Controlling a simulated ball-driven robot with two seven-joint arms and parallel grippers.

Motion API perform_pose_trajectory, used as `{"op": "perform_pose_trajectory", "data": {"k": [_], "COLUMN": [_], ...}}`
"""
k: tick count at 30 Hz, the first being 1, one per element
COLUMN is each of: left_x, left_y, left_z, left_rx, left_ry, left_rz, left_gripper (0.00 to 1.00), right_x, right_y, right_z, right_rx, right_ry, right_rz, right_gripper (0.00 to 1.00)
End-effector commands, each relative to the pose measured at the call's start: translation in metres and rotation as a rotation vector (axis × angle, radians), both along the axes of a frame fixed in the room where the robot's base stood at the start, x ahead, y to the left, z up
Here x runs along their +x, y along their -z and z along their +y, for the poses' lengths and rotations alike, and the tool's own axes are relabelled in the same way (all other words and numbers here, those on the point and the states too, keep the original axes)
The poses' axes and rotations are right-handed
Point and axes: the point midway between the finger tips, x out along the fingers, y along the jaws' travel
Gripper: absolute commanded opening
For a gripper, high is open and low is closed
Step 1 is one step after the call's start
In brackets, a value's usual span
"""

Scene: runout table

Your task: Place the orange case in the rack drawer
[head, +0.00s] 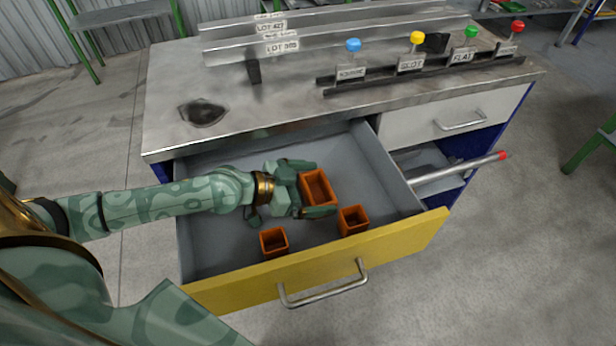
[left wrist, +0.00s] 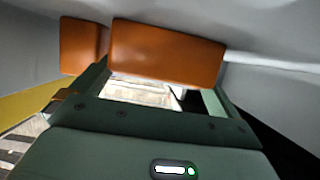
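The largest orange case (head: 319,187), an open-topped box, is inside the pulled-out drawer (head: 215,250) with the yellow front. My left gripper (head: 318,190) reaches down into the drawer, one finger along each side of this case, and looks shut on it. In the left wrist view the case (left wrist: 168,52) spans the gap between the fingertips. I cannot tell whether its base touches the drawer floor. Two smaller orange boxes stand in the drawer near the front, one at left (head: 273,242) and one at right (head: 352,220). My right gripper is not in view.
The worktop (head: 290,105) above the drawer holds metal rails and a rack with blue, yellow, green and red knobs. A metal bar with a red tip (head: 455,172) sticks out right of the drawer. Bare drawer floor shows at the left.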

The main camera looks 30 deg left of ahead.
Motion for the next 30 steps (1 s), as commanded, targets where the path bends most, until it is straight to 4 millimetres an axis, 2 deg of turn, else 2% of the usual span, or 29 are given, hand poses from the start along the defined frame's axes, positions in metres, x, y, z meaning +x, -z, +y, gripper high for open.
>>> {"op": "perform_pose_trajectory", "data": {"k": [1, 5, 7, 12, 21, 30], "left_x": [-0.006, -0.008, -0.019, -0.046, -0.080, -0.088], "left_y": [0.013, -0.002, -0.003, -0.020, -0.044, -0.050], "left_z": [-0.001, 0.000, 0.012, 0.036, 0.065, 0.072], "left_rx": [0.004, 0.009, 0.014, 0.015, 0.010, 0.004], "left_ry": [0.002, 0.003, 0.003, 0.005, 0.001, 0.001], "left_rz": [0.026, 0.024, 0.027, 0.024, 0.018, 0.014], "left_gripper": [1.00, 1.00, 1.00, 1.00, 1.00, 1.00], "right_x": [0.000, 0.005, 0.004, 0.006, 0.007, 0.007], "right_y": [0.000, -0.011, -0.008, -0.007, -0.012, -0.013], "right_z": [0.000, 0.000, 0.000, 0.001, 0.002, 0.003], "right_rx": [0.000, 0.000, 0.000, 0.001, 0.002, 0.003], "right_ry": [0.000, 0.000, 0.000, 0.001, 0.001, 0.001], "right_rz": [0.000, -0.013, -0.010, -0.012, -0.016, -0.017], "right_gripper": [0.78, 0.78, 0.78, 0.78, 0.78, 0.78]}}
